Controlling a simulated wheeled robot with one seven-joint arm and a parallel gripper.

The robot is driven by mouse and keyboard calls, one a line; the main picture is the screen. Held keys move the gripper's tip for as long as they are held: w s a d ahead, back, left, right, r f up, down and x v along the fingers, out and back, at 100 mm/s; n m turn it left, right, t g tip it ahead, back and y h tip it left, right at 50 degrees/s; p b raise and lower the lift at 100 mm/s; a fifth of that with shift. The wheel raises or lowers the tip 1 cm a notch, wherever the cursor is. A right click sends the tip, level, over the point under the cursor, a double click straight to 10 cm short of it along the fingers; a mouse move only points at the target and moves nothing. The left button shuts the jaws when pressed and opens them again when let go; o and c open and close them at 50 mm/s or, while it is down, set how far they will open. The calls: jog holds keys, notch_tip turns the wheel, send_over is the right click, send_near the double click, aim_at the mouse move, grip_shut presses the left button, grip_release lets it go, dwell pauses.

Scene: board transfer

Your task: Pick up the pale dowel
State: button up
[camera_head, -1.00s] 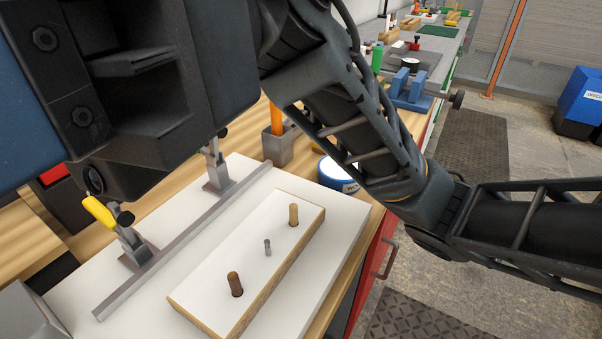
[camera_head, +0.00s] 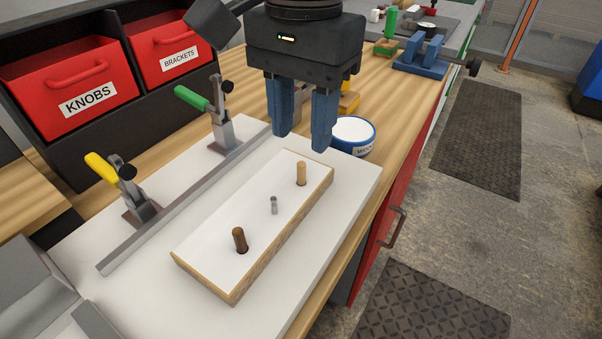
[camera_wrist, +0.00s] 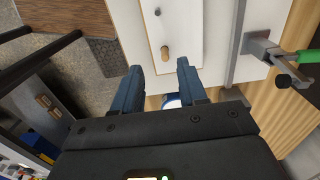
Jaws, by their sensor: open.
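The pale dowel (camera_head: 301,173) stands upright in the far end of the white-topped board (camera_head: 215,245). It also shows in the wrist view (camera_wrist: 165,52), beyond my fingertips and roughly in line with the gap between them. A dark brown dowel (camera_head: 240,239) stands at the near end of the board, and a small grey metal pin (camera_head: 274,205) stands between the two. My gripper (camera_head: 302,143) points down with its two blue fingers apart and empty. It is above the far end of the board, apart from the pale dowel. In the wrist view my gripper (camera_wrist: 159,70) is open too.
A metal rail with a yellow-handled clamp (camera_head: 125,185) and a green-handled clamp (camera_head: 212,110) runs left of the board. A blue-rimmed round tin (camera_head: 353,135) stands just behind the board. Red bins (camera_head: 68,92) stand at back left.

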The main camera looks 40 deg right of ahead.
aim_at(301, 163)
jog(key=f, duration=0.8)
jog(key=shift+w+d, duration=0.3)
jog(key=shift+w, duration=0.1)
grip_shut()
